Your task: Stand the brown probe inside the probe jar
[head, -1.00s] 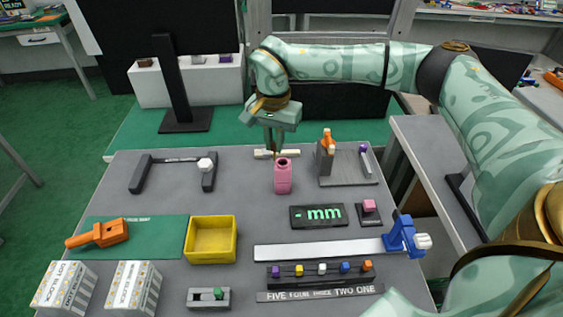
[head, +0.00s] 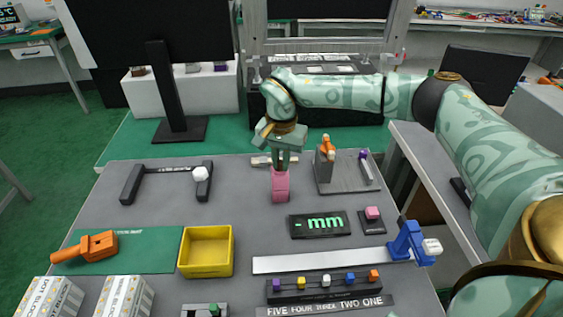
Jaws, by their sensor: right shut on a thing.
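The pink probe jar (head: 280,189) stands upright on the grey table, a little right of the middle. My right gripper (head: 283,164) points down directly over the jar's mouth, its fingertips at about the rim. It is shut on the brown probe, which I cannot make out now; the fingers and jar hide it. How deep the probe sits in the jar cannot be told. My left gripper is not in view.
A pale low block (head: 260,161) lies behind the jar. A grey fixture with an orange lever (head: 327,150) stands close on the right. A dark "mm" display (head: 320,224) lies in front. A yellow bin (head: 207,251) is front left.

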